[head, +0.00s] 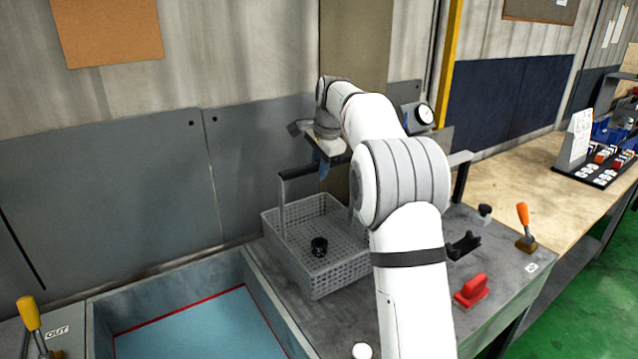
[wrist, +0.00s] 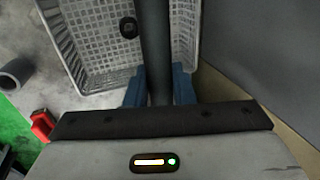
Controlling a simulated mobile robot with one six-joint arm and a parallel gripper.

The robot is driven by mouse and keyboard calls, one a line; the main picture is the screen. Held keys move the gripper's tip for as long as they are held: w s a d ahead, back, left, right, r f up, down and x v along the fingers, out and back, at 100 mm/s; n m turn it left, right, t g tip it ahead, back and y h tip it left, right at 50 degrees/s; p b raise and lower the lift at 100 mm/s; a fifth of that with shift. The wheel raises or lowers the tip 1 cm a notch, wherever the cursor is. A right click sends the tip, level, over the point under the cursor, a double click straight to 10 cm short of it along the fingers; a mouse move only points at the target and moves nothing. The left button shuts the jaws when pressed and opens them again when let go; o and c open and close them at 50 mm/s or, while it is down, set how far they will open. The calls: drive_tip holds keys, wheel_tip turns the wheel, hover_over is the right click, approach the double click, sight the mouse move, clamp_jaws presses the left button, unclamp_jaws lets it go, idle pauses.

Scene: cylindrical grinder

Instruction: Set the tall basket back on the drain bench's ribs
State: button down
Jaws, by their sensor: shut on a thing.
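The tall basket is a light grey mesh basket (head: 345,275) with a dark upright handle frame; its mesh wall also shows in the wrist view (wrist: 70,50). My gripper (head: 322,163) is above it, and its blue fingers (wrist: 158,88) are shut on the dark handle bar (wrist: 155,45). A small black part (head: 319,246) lies inside the basket. The basket is upright over the grey bench top (head: 350,328), right of the tank. I cannot tell whether its base touches the bench. No ribs can be made out; the basket and my arm cover that area.
The tank (head: 190,320) with blue liquid and a red line is at the left. On the bench's right are a red block (head: 471,290), a black cradle (head: 463,246), a black knob (head: 485,212) and an orange-handled lever (head: 523,220). A wall stands close behind.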

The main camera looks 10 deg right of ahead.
wheel_tip(320, 180, down, 3)
drive_tip(key=shift+s+a+f, duration=0.1)
drive_tip(key=shift+a+f, duration=0.05)
drive_tip(key=shift+f, duration=0.05)
drive_tip(key=c, duration=1.2)
unclamp_jaws()
drive_tip(key=shift+f, duration=0.15)
drive_tip(key=shift+c, duration=0.2)
drive_tip(key=v, duration=1.2)
drive_tip(key=s+a+f+n, duration=0.15)
drive_tip(key=s+n, duration=0.45)
drive_tip(key=s, duration=1.2)
drive_tip(key=s+f+n, duration=0.3)
drive_tip(key=s+f, duration=0.4)
drive_tip(key=s, duration=0.4)
drive_tip(key=s+f+n+h, duration=0.1)
drive_tip(key=s+f+n, duration=0.3)
drive_tip(key=s+f, duration=0.3)
drive_tip(key=s, duration=0.4)
drive_tip(key=shift+d+n, duration=0.3)
drive_tip(key=shift+d, duration=0.1)
